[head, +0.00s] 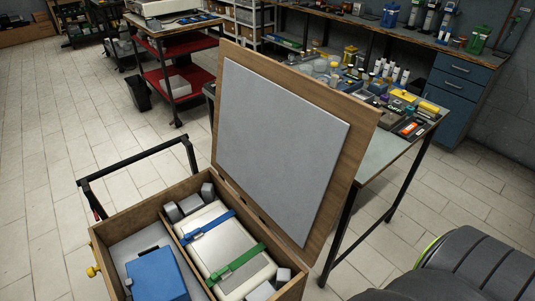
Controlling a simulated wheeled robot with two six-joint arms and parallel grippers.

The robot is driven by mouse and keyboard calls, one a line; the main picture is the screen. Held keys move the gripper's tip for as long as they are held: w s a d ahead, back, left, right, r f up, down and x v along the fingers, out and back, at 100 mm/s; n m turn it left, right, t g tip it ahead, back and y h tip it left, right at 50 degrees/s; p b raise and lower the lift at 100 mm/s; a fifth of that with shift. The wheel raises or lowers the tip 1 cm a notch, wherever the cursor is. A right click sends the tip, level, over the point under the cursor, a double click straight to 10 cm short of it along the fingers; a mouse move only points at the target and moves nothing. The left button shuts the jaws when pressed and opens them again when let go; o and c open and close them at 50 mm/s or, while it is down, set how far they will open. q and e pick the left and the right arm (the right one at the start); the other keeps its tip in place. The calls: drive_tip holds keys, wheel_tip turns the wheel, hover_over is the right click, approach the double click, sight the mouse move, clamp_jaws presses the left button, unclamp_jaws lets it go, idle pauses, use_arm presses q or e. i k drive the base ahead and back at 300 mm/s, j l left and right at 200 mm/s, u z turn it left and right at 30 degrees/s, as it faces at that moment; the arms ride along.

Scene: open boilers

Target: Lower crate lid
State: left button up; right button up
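The wooden crate (179,192) stands open at the lower middle of the head view. Its lid (283,142) is a wooden panel with a grey padded inner face. It is raised, leaning back a little past upright along the crate's right side. In the crate, a cream box (215,232) with a blue strap and a green strap sits among grey foam blocks. A blue box (157,274) lies in the left compartment. A yellow knob (92,270) is on the crate's left side. Neither of my grippers is in view, so their state is hidden.
A table (379,160) with bottles and small tools stands behind the lid. A black cart handle (137,162) rises behind the crate. A dark rounded ribbed object (470,265) fills the lower right. Tiled floor (60,150) is clear at left.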

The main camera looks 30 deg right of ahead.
sight(293, 145)
drive_tip(key=k+u, duration=0.35)
drive_tip(key=k+j+u, duration=0.1)
drive_tip(key=u, duration=0.25)
drive_tip(key=l+u, duration=0.15)
drive_tip(key=l, duration=0.4)
drive_tip(key=k+l+u, duration=0.15)
drive_tip(key=l, duration=0.4)
drive_tip(key=l+u, duration=0.15)
drive_tip(key=l, duration=0.4)
drive_tip(key=k+l, duration=0.1)
drive_tip(key=l, duration=0.5)
drive_tip(key=k+l, duration=0.1)
drive_tip(key=l, duration=0.5)
drive_tip(key=k+l, duration=0.1)
drive_tip(key=l, duration=1.05)
drive_tip(key=k+u, duration=0.15)
drive_tip(key=k, duration=0.55)
